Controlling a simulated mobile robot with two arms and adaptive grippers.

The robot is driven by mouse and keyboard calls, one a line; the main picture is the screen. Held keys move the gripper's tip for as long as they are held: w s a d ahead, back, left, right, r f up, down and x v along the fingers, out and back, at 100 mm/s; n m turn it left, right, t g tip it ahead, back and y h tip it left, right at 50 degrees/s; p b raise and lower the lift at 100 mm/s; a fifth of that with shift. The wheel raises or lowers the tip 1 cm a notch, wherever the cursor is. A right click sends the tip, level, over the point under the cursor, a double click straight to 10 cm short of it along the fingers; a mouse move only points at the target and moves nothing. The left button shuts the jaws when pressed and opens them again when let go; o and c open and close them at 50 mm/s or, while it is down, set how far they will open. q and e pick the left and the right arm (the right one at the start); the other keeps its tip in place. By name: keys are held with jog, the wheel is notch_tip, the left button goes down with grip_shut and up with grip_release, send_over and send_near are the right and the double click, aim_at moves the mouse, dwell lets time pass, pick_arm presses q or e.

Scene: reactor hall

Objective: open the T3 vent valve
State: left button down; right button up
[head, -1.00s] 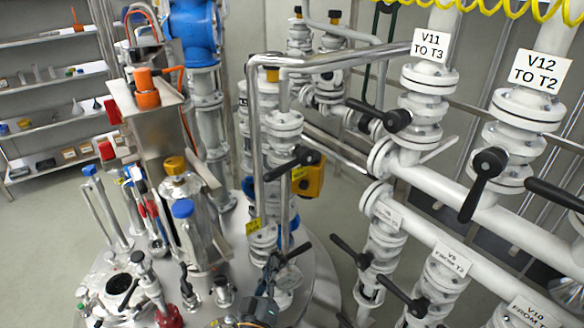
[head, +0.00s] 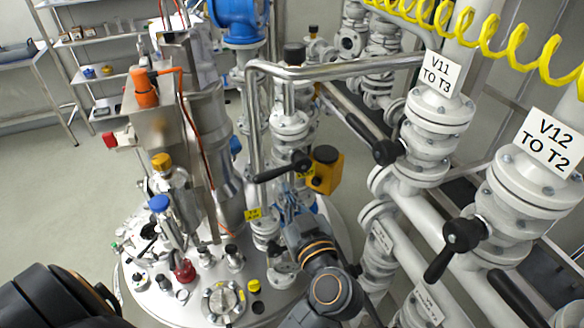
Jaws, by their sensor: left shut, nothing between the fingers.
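A valve with a black lever handle (head: 283,168) sits on the vertical pipe stack above the round steel vessel lid (head: 185,305). Its lever points left and slightly down. Small yellow tags hang near it, one on the thin bent pipe (head: 253,214); their print is too small to read, so I cannot confirm which valve is the T3 vent.
A yellow box (head: 325,170) sits right of the lever. The V11 TO T3 valve handle (head: 388,151) and V12 TO T2 valve handle (head: 455,250) stand further right. A bent steel pipe (head: 345,70) crosses above. Glass fittings and a steel column crowd the left of the lid.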

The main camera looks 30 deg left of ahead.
pick_arm(q)
jog(key=b, duration=0.6)
send_over(272, 176)
jog(key=s+d, duration=0.1)
jog(key=s, duration=0.1)
jog(key=f, duration=0.1)
notch_tip(272, 176, down, 3)
jog(key=b, duration=0.4)
jog(key=shift+d+r, duration=0.15)
jog(key=shift+w+f+b, duration=0.2)
jog(key=shift+f+b, duration=0.2)
jog(key=shift+b, duration=0.2)
jog(key=shift+r, duration=0.1)
